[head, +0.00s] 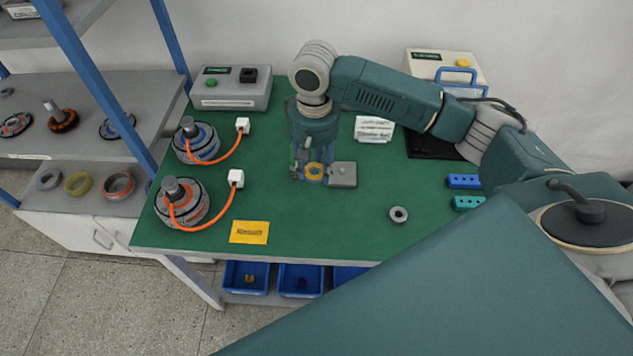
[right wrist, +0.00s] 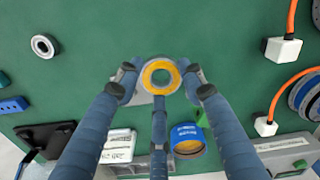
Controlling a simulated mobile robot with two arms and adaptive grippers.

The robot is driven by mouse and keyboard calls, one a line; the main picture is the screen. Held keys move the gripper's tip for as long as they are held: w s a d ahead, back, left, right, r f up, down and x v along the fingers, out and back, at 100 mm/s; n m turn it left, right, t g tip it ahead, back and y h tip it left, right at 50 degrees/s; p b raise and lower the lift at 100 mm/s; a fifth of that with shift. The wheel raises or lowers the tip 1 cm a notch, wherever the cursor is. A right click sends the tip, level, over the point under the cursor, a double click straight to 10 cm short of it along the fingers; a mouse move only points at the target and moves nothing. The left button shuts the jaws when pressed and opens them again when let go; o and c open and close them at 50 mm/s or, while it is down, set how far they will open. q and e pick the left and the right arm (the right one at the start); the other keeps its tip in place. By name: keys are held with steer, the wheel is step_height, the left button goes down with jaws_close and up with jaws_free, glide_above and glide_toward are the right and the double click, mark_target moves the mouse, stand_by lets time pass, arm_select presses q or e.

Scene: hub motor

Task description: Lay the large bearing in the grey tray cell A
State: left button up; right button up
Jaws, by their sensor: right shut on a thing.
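My right gripper (head: 312,172) points down over the middle of the green table. It is shut on a ring with a yellow face and pale rim, which looks like the large bearing (head: 314,166). In the right wrist view the ring (right wrist: 149,75) sits between the fingertips of the gripper (right wrist: 159,80). A flat grey block (head: 343,176) lies just right of the fingers, partly hidden behind them; I cannot tell whether it is the grey tray, and no cell letters are readable. A smaller steel ring (head: 391,214) lies apart on the table. My left gripper is out of view.
Two motors (head: 200,143) (head: 183,209) with orange cables stand at the left. A yellow card (head: 249,232) lies at the front. Blue (head: 464,181) and teal (head: 468,202) holed blocks are at right. Grey boxes stand along the back (head: 230,95). The front middle is clear.

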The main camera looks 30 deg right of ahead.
mark_target(315, 193)
step_height(315, 193, down, 4)
steer(key=shift+a+r, duration=0.1)
steer(key=shift+r, duration=0.1)
step_height(315, 193, down, 3)
steer(key=shift+f, duration=0.65)
arm_select(q)
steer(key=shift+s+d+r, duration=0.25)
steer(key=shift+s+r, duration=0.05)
steer(key=shift+p, duration=0.3)
arm_select(e)
steer(key=o, duration=1.2)
steer(key=shift+f, duration=0.1)
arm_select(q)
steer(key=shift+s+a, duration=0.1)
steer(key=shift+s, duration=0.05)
